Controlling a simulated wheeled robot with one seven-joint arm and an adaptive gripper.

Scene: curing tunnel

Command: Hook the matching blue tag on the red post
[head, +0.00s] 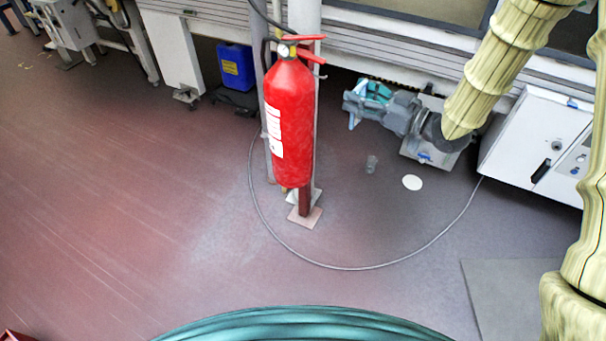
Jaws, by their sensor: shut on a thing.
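No blue tag is visible in the head view. My gripper is not in view, so what it holds cannot be seen. A pale grey upright post (304,18) stands near the middle. Its lower end (304,201) is dark red and rests on a small pinkish foot plate (304,218). I cannot tell whether this is the red post.
A grey cable (345,268) loops across the floor. A pump-like machine (390,112) and a white box (540,140) stand at the right. A blue canister (236,66) is behind. A teal coil (310,325) fills the bottom edge. The left floor is clear.

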